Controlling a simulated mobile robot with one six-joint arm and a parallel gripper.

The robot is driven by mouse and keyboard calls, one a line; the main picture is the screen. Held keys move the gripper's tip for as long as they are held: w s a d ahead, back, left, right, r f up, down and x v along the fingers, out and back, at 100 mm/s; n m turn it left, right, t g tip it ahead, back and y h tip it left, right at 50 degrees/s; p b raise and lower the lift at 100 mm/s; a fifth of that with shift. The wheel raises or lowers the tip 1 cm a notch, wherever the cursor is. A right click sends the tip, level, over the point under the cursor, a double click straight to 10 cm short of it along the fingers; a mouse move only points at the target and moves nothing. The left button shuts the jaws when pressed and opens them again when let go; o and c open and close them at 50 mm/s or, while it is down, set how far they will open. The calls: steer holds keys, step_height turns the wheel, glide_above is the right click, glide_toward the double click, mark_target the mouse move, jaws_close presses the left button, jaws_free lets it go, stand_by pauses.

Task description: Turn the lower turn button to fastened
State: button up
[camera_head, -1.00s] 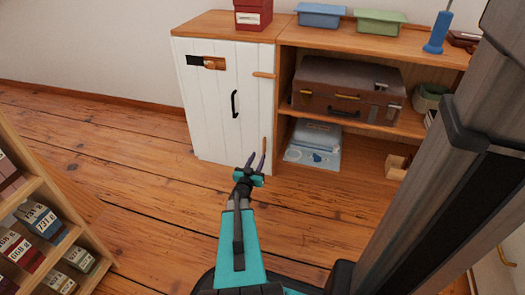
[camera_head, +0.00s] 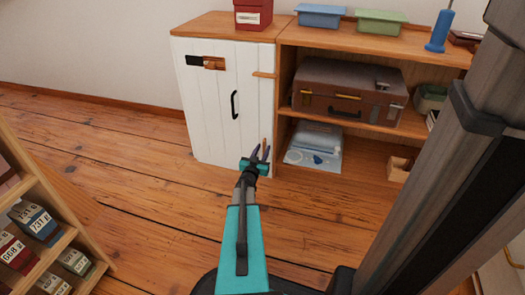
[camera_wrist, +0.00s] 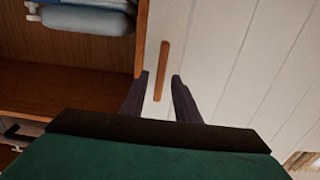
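The lower turn button (camera_head: 264,143) is a small wooden bar low on the right edge of the white cabinet door (camera_head: 212,125). It stands upright, lying along the door; in the wrist view the bar (camera_wrist: 161,70) is on the door face, just beside its edge. My gripper (camera_head: 261,153) is open and empty, low in front of the door. In the wrist view its two dark fingers (camera_wrist: 160,78) point at the door, with the button's lower part between their tips. I cannot tell whether they touch it. The upper turn button (camera_head: 263,75) lies horizontal across the door edge.
A black handle (camera_head: 234,104) and a dark latch plate with a wooden piece (camera_head: 206,62) are on the door. Open shelves to the right hold a brown suitcase (camera_head: 345,92) and folded blue items (camera_head: 316,142). A bookcase (camera_head: 62,240) stands at left. Floor before the cabinet is clear.

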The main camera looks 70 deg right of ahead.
jaws_close()
